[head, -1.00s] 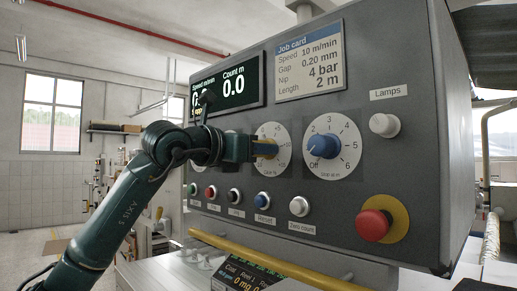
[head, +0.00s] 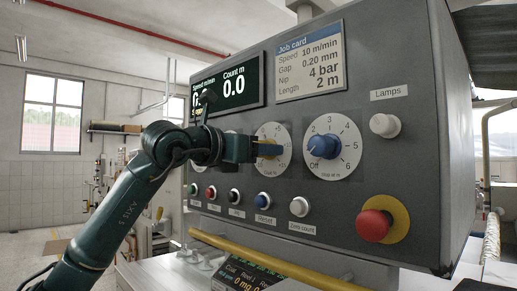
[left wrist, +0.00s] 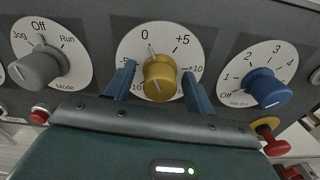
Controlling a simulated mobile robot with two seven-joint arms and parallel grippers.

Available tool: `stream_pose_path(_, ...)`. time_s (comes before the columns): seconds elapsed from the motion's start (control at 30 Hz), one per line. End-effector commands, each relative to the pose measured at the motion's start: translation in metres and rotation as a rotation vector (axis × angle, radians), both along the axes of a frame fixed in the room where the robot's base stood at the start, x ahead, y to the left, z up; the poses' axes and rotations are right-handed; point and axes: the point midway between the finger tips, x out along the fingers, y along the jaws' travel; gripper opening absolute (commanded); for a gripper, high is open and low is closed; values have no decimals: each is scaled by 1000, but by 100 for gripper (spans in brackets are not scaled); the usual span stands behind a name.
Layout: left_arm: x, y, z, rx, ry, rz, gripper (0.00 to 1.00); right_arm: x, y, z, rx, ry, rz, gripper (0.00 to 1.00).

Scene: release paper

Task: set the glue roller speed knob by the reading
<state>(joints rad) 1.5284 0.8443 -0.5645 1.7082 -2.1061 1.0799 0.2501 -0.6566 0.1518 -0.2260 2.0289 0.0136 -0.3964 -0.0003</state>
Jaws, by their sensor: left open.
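In the head view the yellow knob (head: 267,149) is mostly hidden behind my left gripper (head: 270,148). In the left wrist view my left gripper (left wrist: 158,88) is open, with one blue finger on each side of the yellow knob. I cannot tell whether the fingers touch it. The lower display (head: 246,274) is partly cut off and shows a reading in mg that starts with 0. My right gripper is not in view.
A blue knob (head: 322,146) is close on the right, pointing near Off. The grey Mode knob (left wrist: 38,68) is on the left. Several push buttons, including Reset (head: 264,198), line the panel below. A red emergency button (head: 374,225) and yellow rail (head: 270,262) project outward.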

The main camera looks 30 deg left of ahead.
Motion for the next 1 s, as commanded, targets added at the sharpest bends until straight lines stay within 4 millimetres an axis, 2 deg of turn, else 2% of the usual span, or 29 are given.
stream_pose_path(0.13, -3, 1, -1, 0, 0, 0, 54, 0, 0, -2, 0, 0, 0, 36)
stream_pose_path(0.27, -18, 7, -2, -1, -2, 1, 54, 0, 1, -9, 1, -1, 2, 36)
stream_pose_path(0.43, -53, 19, -4, 2, -4, 3, 54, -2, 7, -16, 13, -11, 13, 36)
stream_pose_path(0.7, -105, 37, -2, 0, -3, 3, 54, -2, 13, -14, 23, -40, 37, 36)
stream_pose_path(0.83, -118, 42, -1, 0, -1, 2, 54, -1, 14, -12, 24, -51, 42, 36)
stream_pose_path(1.0, -125, 43, 0, 0, 0, 0, 54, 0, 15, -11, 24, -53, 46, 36)
